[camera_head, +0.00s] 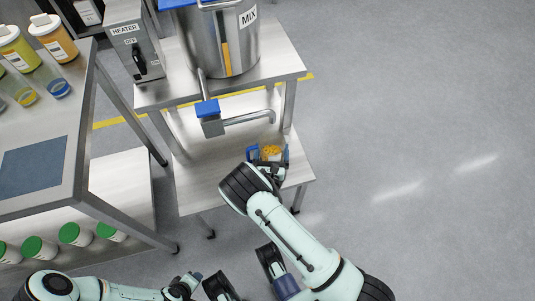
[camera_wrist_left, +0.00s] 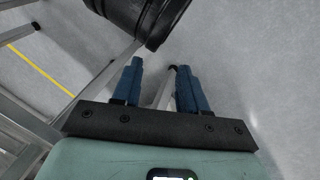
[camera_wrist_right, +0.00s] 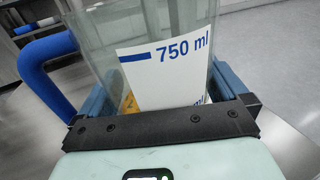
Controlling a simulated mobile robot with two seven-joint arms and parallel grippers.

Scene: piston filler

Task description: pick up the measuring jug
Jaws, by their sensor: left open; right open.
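The measuring jug (camera_wrist_right: 112,38) is clear, with a white label reading 750 ml and a thick blue handle (camera_wrist_right: 48,75) at its left side. In the head view the jug (camera_head: 271,151) stands at the front of the small table, with orange-yellow content or marking showing inside. My right gripper (camera_wrist_right: 160,88) is open, with a blue finger on either side of the jug; I cannot tell whether they touch it. The jug's lower part is hidden by the gripper's mount. My left gripper (camera_wrist_left: 158,82) is open and empty over the floor.
The steel table (camera_head: 196,184) also carries a steel MIX vessel (camera_head: 205,45) on its upper level, a blue-topped valve (camera_head: 210,118) with a spout behind the jug, and a heater box (camera_head: 128,40). A side bench (camera_head: 75,165) with jars stands left. The floor at right is clear.

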